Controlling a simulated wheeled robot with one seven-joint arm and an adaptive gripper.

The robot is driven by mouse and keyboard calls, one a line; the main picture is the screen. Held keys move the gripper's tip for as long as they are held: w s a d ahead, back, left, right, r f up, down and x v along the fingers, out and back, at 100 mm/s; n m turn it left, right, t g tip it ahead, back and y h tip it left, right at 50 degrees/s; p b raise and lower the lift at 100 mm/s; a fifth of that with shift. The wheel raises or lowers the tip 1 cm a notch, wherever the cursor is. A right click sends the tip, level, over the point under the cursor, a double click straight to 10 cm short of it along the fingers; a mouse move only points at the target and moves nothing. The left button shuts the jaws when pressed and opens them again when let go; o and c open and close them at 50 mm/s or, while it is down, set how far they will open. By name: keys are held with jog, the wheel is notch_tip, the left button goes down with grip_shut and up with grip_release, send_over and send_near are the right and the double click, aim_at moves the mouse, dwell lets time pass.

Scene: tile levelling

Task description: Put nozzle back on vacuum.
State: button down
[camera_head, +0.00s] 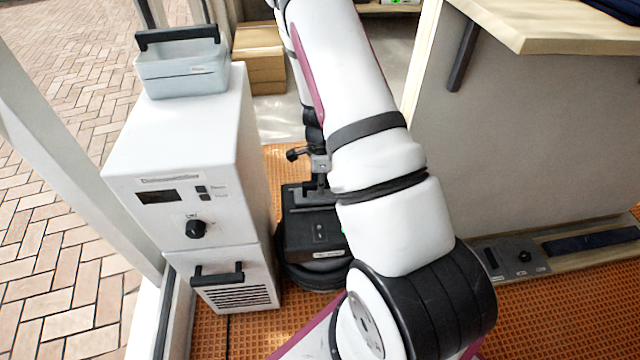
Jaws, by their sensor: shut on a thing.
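The vacuum (312,236) is a low black unit with a rounded base on the orange floor, right of the white cabinet. My arm crosses the middle of the view and hides the vacuum's right side. My gripper (315,142) shows as a small dark part left of the forearm, above the vacuum, and is partly hidden. It is shut on what seems to be the nozzle (319,163), a small grey and black piece with a dark knob to its left. The nozzle is directly above the vacuum's back part; I cannot tell whether they touch.
The white cabinet (190,165) with a grey bin (182,70) on top stands close on the left. Cardboard boxes (260,55) are behind. A grey counter (530,130) with a wooden top bounds the right. A low strip with dark panels (515,257) lies at its foot.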

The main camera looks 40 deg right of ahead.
jog(key=shift+f, duration=0.1)
jog(key=c, duration=1.5)
grip_release()
